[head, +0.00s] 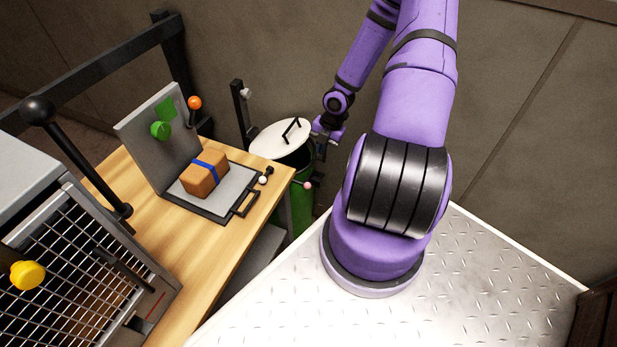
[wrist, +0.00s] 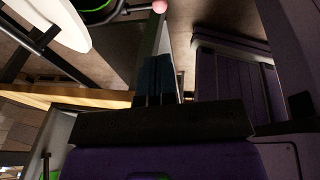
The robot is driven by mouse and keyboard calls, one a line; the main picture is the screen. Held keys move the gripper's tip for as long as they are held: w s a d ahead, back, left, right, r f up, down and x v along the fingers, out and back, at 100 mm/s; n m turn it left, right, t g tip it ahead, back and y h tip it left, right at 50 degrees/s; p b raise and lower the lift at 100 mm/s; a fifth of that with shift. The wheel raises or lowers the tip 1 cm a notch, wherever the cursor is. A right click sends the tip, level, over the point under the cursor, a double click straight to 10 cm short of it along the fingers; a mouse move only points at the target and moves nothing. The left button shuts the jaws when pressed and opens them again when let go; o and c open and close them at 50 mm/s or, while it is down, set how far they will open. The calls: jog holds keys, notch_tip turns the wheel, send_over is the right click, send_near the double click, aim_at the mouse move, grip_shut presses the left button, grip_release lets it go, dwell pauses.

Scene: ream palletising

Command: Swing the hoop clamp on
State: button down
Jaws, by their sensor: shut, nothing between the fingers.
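A green drum (head: 299,207) stands beyond the wooden bench, with its dark mouth partly showing. A white lid (head: 272,146) with a black handle sits raised and offset over the mouth; it also shows in the wrist view (wrist: 62,18). A pink ball (head: 307,185) is at the drum's front side, on the end of a bar in the wrist view (wrist: 159,6). I cannot clearly make out the hoop clamp; the ball and bar may belong to it. My gripper (head: 319,129) is right of the lid, shut and empty. Its dark fingers show in the wrist view (wrist: 158,62).
The wooden bench (head: 255,225) carries an open grey press (head: 160,130) with a brown, blue-banded package (head: 205,174). A wire cage (head: 85,270) with a yellow knob stands at front left. A post (head: 241,105) rises behind the lid. The wall is close behind the drum.

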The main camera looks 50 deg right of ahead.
jog(key=shift+a+f, duration=0.1)
jog(key=shift+f, duration=0.15)
send_near(308, 183)
jog(key=x, duration=0.7)
jog(key=shift+f, duration=0.3)
dwell(0.4)
jog(key=shift+f, duration=0.1)
dwell(0.4)
jog(key=shift+s+f+n+t+y, duration=0.2)
jog(key=shift+f+t+y, duration=0.1)
jog(key=shift+f+t, duration=0.35)
jog(key=shift+s+f+n+t+y, duration=0.15)
jog(key=shift+f+t+y, duration=0.15)
jog(key=shift+f+t, duration=0.3)
jog(key=shift+f, duration=1.4)
jog(key=shift+w, duration=0.1)
